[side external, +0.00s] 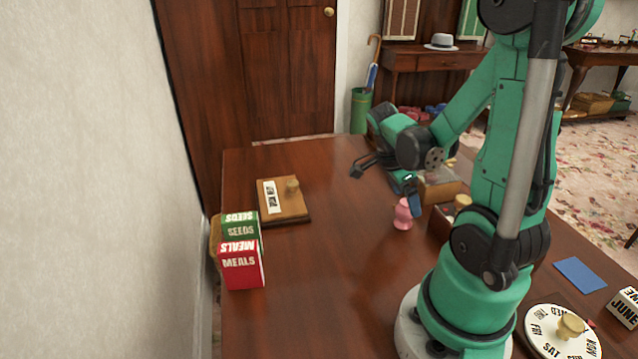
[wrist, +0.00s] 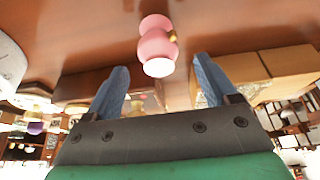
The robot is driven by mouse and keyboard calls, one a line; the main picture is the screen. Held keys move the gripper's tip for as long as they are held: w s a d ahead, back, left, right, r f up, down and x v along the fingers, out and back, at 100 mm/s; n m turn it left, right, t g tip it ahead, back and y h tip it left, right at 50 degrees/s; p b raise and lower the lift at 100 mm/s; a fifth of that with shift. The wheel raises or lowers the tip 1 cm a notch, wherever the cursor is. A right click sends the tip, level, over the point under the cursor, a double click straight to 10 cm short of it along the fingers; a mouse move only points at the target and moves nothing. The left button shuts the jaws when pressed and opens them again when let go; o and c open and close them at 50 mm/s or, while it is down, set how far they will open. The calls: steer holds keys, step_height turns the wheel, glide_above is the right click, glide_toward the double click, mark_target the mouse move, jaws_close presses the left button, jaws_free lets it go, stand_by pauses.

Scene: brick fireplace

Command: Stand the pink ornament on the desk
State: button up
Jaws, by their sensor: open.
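The pink ornament (side external: 403,214) is small and vase-shaped, and it appears upright on the brown desk (side external: 310,265). In the wrist view the ornament (wrist: 157,45) has a rounded middle, a pale round end and a small gold detail on one side. My gripper (side external: 386,187) is above the desk near the ornament, its fingers spread apart. The ornament lies beyond the fingertips, roughly centred on the gap, and appears untouched.
Wooden boxes (side external: 441,190) stand just right of the ornament. A wooden block with a knob (side external: 284,200) and boxes marked SEEDS and MEALS (side external: 241,262) are on the left. A day dial (side external: 562,338) is at lower right. The desk's middle is clear.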

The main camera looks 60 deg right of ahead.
steer(key=v, duration=1)
steer(key=w+a+n+t+y, duration=0.1)
steer(key=w+a+n+t, duration=0.3)
steer(key=a+n, duration=0.4)
steer(key=w+a+n+t+y, duration=0.2)
steer(key=w+a+n+t, duration=0.3)
steer(key=n, duration=1.4)
steer(key=a+t, duration=0.1)
steer(key=a, duration=0.3)
steer(key=shift+f, duration=0.15)
